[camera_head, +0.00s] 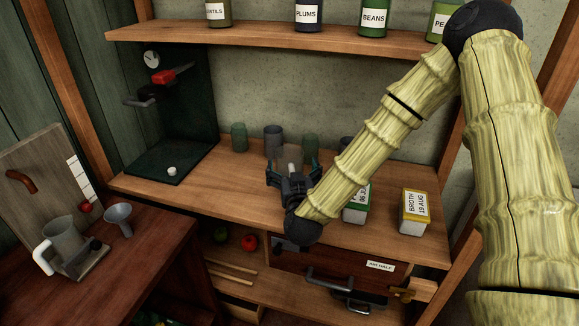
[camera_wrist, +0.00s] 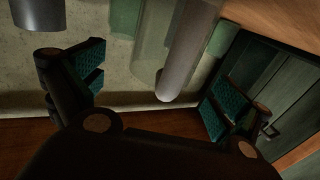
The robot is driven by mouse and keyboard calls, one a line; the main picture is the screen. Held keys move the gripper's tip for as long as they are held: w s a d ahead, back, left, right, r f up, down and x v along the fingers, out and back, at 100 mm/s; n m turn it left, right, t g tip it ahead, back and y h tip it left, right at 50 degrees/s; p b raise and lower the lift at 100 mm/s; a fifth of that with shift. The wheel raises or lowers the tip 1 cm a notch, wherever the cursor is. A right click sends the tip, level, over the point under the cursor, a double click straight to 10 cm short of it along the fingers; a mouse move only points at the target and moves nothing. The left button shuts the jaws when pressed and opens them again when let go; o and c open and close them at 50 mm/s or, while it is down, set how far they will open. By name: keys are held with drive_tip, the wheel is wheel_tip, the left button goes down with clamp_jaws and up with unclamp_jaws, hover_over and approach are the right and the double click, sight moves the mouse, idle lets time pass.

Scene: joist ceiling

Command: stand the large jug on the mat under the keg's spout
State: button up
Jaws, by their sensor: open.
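My gripper (camera_head: 291,172) is open over the counter, fingers apart. A pale grey cylinder (camera_wrist: 188,55) stands out between the open fingers in the wrist view, with translucent glass beside it; no contact shows. Behind my gripper are translucent vessels: a green one (camera_head: 239,137), a grey one (camera_head: 273,138) and another green one (camera_head: 310,146). I cannot tell which is the large jug. A dark green back panel at the left carries a gauge (camera_head: 152,60), a red part (camera_head: 163,77) and a black spout-like part (camera_head: 140,101). Below it lies a dark mat-like base (camera_head: 152,166) with a small white knob (camera_head: 172,170).
A green-lidded box (camera_head: 356,213) and a yellow-lidded box (camera_head: 415,212) stand on the right of the counter. Labelled jars (camera_head: 374,18) line the shelf above.

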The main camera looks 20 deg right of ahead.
drive_tip(key=shift+p+x, duration=0.35)
drive_tip(key=shift+x, duration=1.65)
drive_tip(key=shift+a, duration=0.2)
drive_tip(key=c, duration=1.3)
drive_tip(key=shift+c, duration=0.4)
drive_tip(key=shift+r, duration=0.1)
